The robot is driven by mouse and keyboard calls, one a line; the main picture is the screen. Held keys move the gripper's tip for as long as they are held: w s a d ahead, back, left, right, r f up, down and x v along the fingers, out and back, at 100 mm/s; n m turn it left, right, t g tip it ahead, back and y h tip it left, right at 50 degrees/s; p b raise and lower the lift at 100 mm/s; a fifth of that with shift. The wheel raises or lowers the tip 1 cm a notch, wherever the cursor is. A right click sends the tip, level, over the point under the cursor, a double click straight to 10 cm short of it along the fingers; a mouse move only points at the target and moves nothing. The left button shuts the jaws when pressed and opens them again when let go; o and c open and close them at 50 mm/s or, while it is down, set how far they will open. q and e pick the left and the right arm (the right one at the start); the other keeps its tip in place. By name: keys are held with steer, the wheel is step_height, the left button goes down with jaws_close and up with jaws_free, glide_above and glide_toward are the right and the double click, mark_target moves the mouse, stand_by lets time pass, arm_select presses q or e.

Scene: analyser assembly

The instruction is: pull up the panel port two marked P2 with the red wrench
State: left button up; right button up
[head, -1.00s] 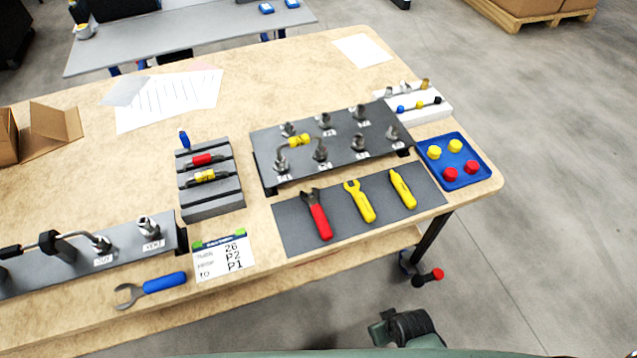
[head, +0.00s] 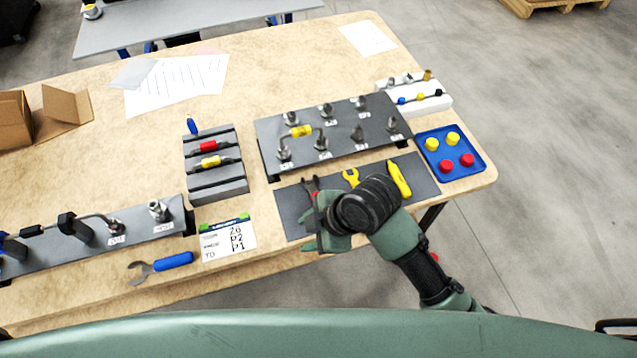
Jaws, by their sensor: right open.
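The red wrench (head: 311,184) lies on the dark mat (head: 290,212). Only its dark head shows clearly; my right gripper hides the red handle. My right gripper (head: 312,222) is open, over the handle at the mat's front edge. I cannot tell whether it touches the wrench. The dark port panel (head: 340,148) stands behind the mat with two rows of metal fittings. Its small white labels are too blurred to tell which is P2. A bent tube with a yellow tag (head: 300,131) is at the front-left fittings. My left gripper is not in view.
A yellow wrench (head: 351,178) and a yellow tool (head: 399,180) lie right of the red wrench. A blue tray (head: 429,173) holds red and yellow caps. A grey rack (head: 217,187), a P2/P1 card (head: 228,240) and a blue wrench (head: 172,262) are left.

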steer(key=a+n, duration=0.1)
steer(key=n, duration=0.1)
steer(key=w+a+n, duration=0.1)
steer(key=n, duration=0.2)
steer(key=w+a+n+g, duration=0.1)
steer(key=n, duration=0.2)
steer(key=shift+w+a+r+h, duration=0.2)
steer(key=shift+a+h, duration=0.1)
steer(key=w+n, duration=0.1)
steer(key=n, duration=0.1)
steer(key=n+h, duration=0.1)
steer(key=n, duration=0.1)
steer(key=shift+w+d+f+g, duration=0.1)
steer(key=shift+w+g, duration=0.2)
steer(key=shift+w, duration=0.05)
steer(key=w+d+n+h, duration=0.1)
steer(key=w+n, duration=0.1)
steer(key=w+d+n+h, duration=0.1)
steer(key=w+d+n, duration=0.1)
steer(key=n, duration=0.1)
steer(key=w+d+n+h, duration=0.1)
steer(key=w+d+n, duration=0.1)
steer(key=shift+w+d+r+n, duration=0.25)
steer(key=shift+r+n, duration=0.05)
steer(key=shift+d+f, duration=0.1)
step_height(320, 180, down, 3)
steer(key=b, duration=0.2)
steer(key=shift+b, duration=0.4)
steer(key=shift+f+b, duration=0.75)
steer(key=shift+f, duration=0.85)
